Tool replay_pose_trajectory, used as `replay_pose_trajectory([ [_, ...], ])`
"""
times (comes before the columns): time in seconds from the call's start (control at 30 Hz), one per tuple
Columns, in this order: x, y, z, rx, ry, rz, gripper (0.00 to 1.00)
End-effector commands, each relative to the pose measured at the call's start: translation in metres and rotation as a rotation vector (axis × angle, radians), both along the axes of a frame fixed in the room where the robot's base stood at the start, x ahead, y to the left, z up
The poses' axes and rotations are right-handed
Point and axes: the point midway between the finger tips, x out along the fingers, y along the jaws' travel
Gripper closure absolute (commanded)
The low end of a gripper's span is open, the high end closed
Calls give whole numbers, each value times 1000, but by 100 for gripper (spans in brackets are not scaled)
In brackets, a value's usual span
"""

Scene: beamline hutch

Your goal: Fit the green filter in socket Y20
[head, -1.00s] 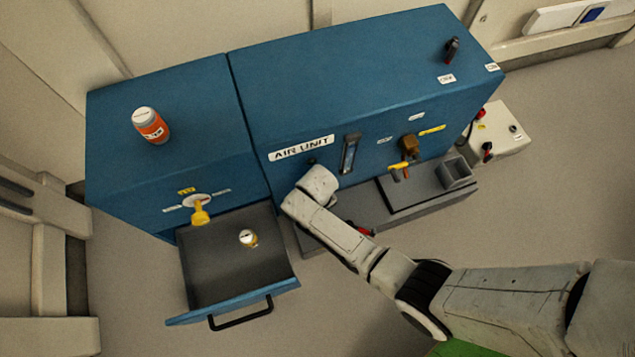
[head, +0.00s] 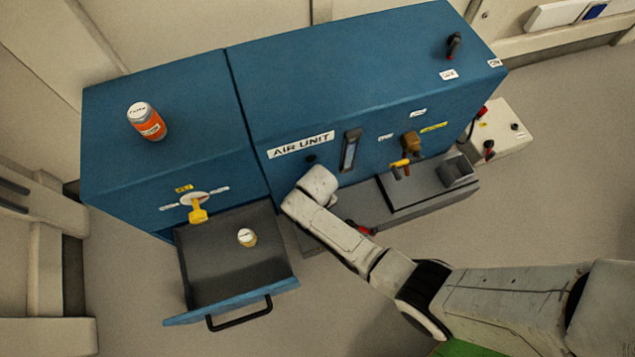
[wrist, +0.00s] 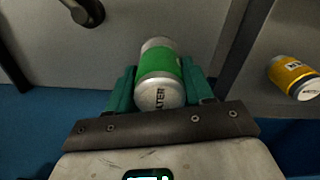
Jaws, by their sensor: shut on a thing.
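The green filter (wrist: 158,70), a pale cylinder with a green band and a lettered white end, shows in the wrist view. My gripper (wrist: 160,88) is shut on it, with a teal finger on each side. In the head view the gripper and green filter are hidden behind my arm's wrist, in front of the blue air unit (head: 380,70). I cannot make out a label reading Y20 or the socket itself in either view.
A yellow-banded filter stands in the open drawer (head: 205,289); a yellow-banded filter (wrist: 292,77) also shows in the wrist view. A yellow handle (head: 198,214) juts out above the drawer. An orange-banded bottle (head: 147,122) stands on the left cabinet. A grey box (head: 455,172) is at right.

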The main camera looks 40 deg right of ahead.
Motion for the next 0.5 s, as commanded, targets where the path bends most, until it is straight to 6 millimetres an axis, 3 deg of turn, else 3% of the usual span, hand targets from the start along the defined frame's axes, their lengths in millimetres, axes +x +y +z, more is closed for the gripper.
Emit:
replay_pose_trajectory([
  [0.5,0,0,-8,0,0,0,85],
])
